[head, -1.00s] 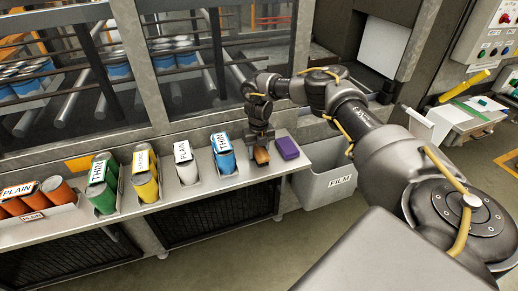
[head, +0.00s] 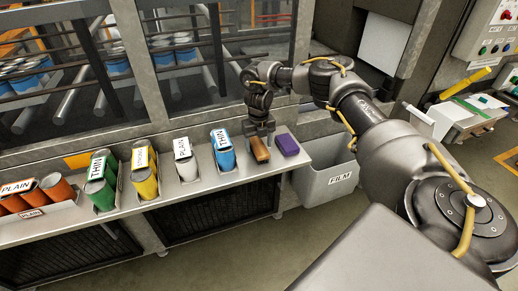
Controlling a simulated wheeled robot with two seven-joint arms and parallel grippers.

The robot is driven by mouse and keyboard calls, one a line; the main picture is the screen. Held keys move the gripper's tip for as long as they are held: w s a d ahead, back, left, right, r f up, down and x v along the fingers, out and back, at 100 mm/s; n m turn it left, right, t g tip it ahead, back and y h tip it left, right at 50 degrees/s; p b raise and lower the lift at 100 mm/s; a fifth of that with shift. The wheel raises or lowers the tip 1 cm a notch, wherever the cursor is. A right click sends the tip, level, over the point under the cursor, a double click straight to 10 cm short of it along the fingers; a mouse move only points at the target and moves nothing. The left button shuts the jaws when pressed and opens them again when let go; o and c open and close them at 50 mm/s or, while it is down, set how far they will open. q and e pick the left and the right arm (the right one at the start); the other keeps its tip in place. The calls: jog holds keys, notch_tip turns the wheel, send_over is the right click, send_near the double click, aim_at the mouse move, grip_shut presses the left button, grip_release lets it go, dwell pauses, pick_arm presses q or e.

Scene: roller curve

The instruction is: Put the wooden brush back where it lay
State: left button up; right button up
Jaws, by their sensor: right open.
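The wooden brush (head: 260,149) lies on the light shelf (head: 215,188), between the blue THIN can and a purple block. My right gripper (head: 261,140) is right above and around the far end of the brush, with its fingers pointing down. Its jaws are open; whether a finger touches the brush I cannot tell. My left gripper is not in view.
The purple block (head: 287,145) is close to the right of the gripper. The blue THIN can (head: 223,151) stands to the left, then the white PLAIN can (head: 186,160). A grey FILM bin (head: 328,184) stands beyond the shelf's right end. Windows rise behind the shelf.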

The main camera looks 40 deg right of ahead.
aim_at(259, 145)
notch_tip(259, 145, up, 10)
jog(key=shift+f+b, duration=0.15)
jog(key=shift+b, duration=0.15)
dwell(0.4)
